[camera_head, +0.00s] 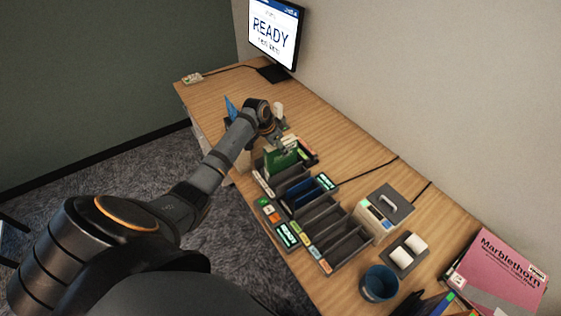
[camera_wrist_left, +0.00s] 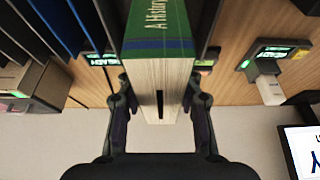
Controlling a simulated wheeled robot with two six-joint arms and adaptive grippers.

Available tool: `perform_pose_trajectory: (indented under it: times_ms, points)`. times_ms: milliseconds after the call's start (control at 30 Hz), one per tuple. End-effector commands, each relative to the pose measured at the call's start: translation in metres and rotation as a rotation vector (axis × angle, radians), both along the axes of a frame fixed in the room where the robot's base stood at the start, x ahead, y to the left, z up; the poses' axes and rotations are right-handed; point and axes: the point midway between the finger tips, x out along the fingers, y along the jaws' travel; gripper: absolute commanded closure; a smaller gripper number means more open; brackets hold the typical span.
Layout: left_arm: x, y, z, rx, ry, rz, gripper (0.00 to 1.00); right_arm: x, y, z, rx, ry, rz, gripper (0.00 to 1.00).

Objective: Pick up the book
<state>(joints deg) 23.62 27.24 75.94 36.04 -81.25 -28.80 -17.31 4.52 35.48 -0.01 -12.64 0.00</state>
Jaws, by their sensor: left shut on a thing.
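My left gripper (camera_wrist_left: 159,120) is shut on a green book (camera_wrist_left: 160,28) whose spine reads "A History". In the left wrist view its cream pages (camera_wrist_left: 158,75) sit between the two fingers. In the head view the green book (camera_head: 281,162) stands upright at the far end of the dark sorter rack, below my left gripper (camera_head: 285,146). I cannot tell whether its lower edge is clear of the slot. My right gripper is not in view.
The slotted rack (camera_head: 342,249) has small lit displays. A grey device (camera_head: 387,207), a blue cup (camera_head: 380,283) and a pink book (camera_head: 500,270) are on the desk's near right. A "READY" monitor (camera_head: 275,32) stands at the back.

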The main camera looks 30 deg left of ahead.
Motion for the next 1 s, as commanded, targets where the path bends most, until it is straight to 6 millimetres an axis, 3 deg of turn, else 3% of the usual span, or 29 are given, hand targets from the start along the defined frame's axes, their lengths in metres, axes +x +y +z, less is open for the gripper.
perform_pose_trajectory:
  times_ms: [33,133,600,1000]
  points:
    - [0.0,0.0,0.0,0.0,0.0,0.0,0.87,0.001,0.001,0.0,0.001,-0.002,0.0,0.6]
    - [0.0,0.0,0.0,-0.001,0.0,0.0,1.0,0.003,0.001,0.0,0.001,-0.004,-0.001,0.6]
    - [0.001,0.0,0.005,0.0,-0.004,-0.001,1.0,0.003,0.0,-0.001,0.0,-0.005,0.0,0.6]
    - [0.002,0.0,0.083,0.0,-0.005,0.0,1.0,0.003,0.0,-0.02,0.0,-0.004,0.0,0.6]
